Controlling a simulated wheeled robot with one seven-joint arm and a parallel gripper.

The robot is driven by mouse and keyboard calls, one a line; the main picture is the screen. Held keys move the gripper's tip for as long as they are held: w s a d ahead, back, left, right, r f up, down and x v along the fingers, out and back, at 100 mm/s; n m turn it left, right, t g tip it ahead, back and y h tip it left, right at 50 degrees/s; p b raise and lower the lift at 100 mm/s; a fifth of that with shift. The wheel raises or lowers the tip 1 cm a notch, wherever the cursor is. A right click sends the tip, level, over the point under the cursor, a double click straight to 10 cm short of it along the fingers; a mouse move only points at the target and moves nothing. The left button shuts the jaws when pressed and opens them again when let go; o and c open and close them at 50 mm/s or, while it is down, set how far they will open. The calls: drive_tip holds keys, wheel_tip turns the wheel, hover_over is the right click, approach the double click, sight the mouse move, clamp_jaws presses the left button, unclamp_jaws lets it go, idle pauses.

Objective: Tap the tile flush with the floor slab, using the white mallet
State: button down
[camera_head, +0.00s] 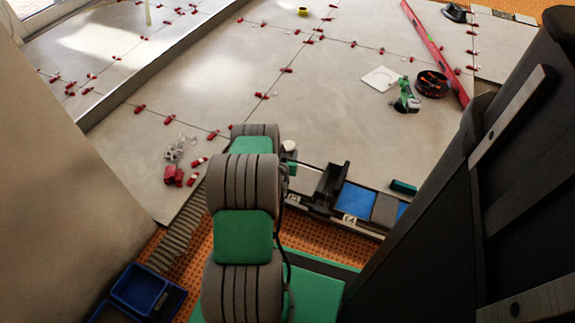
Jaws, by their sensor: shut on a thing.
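My grey and green arm rises from the bottom centre and hides what is behind it. My gripper cannot be made out behind the arm links. A small white round-topped thing (289,146) shows just right of the arm's upper bend; I cannot tell whether it is the white mallet's head or part of my wrist. The floor slab (225,85) is pale grey, laid in large tiles with red levelling clips (213,134) along the joints. Which tile stands proud cannot be told from this height.
A black holder-like thing (326,190) and a blue tray (354,199) sit right of my arm. A green tool (407,97), a black round tub (432,84), a white square (381,79) and a long red bar (436,52) lie farther right. Blue bins (140,288) stand lower left.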

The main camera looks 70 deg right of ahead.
drive_tip(key=shift+m+g, duration=0.4)
drive_tip(key=s+f+b, duration=0.1)
drive_tip(key=f+b, duration=0.1)
drive_tip(key=f, duration=0.2)
drive_tip(key=s+f+b, duration=0.1)
drive_tip(key=f+b, duration=0.1)
drive_tip(key=f, duration=0.2)
drive_tip(key=s+f+b, duration=0.1)
drive_tip(key=f+b, duration=0.2)
drive_tip(key=f, duration=0.1)
drive_tip(key=shift+s+a+f, duration=0.1)
drive_tip(key=shift+s+a, duration=0.05)
wheel_tip(320, 180, up, 5)
drive_tip(key=p, duration=0.4)
wheel_tip(320, 180, down, 6)
drive_tip(key=b, duration=0.4)
drive_tip(key=shift+a+f+b, duration=0.1)
drive_tip(key=shift+f+b, duration=0.15)
drive_tip(key=shift+b, duration=0.1)
drive_tip(key=shift+r+p, duration=0.5)
drive_tip(key=shift+r, duration=0.1)
wheel_tip(320, 180, up, 5)
drive_tip(key=p, duration=0.3)
drive_tip(key=shift+p, duration=0.3)
